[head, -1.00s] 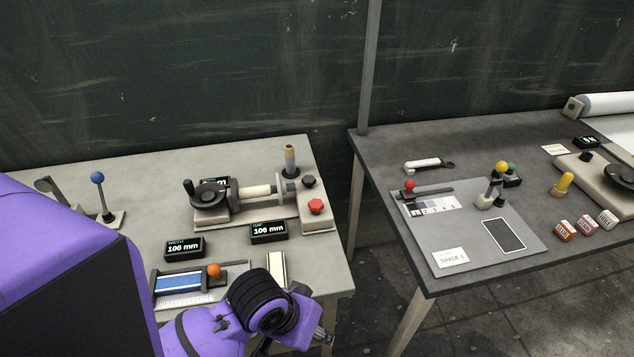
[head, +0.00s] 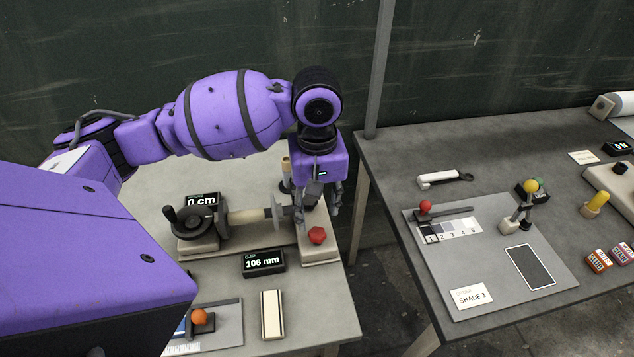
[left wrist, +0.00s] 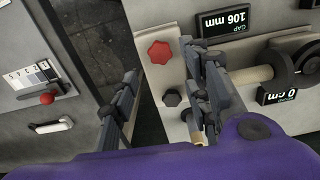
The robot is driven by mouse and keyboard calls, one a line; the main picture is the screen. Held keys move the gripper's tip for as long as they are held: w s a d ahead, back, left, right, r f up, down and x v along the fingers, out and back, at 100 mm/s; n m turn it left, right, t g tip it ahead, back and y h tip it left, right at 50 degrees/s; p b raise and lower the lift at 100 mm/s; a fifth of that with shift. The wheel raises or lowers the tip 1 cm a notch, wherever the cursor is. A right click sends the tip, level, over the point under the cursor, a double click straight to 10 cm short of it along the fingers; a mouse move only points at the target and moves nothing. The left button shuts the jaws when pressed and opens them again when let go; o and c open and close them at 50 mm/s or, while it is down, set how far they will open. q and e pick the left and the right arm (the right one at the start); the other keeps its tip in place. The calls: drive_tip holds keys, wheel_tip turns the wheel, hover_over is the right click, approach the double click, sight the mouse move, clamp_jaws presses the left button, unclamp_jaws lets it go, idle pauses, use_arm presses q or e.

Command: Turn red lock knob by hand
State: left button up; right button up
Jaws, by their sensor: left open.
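The red lock knob (head: 317,235), a lobed knob, stands on the beige block at the right end of the winding device on the left table. In the left wrist view the red knob (left wrist: 160,52) shows beyond the fingertips, in the gap between the fingers and closer to the right one. My left gripper (head: 318,205) points down over the block, behind the red knob in the head view. In the left wrist view its fingers (left wrist: 160,75) are wide apart with nothing between the pads. A black knob (left wrist: 171,98) also sits between them. My right gripper is not in view.
A handwheel (head: 188,222) and a roller (head: 245,216) lie left of the knob. A gap display (head: 263,262) reads 106 mm in front. Floor shows between the tables.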

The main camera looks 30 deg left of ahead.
sight(317, 233)
use_arm(q)
drive_tip(key=shift+s+d+f, duration=0.1)
drive_tip(key=shift+s+f, duration=0.15)
drive_tip(key=shift+f, duration=0.55)
wheel_tip(317, 233, down, 6)
drive_tip(key=shift+w, duration=0.1)
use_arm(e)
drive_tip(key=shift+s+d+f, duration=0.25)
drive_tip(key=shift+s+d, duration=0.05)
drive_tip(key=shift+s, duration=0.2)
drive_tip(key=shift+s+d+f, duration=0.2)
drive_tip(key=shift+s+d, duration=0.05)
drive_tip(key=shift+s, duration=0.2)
use_arm(q)
drive_tip(key=shift+f, duration=0.1)
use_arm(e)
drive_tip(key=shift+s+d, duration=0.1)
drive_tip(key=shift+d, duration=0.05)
use_arm(q)
drive_tip(key=shift+c, duration=0.9)
drive_tip(key=c, duration=0.9)
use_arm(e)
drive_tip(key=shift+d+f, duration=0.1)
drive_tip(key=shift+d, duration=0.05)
use_arm(q)
drive_tip(key=shift+o, duration=0.2)
drive_tip(key=shift+w, duration=0.1)
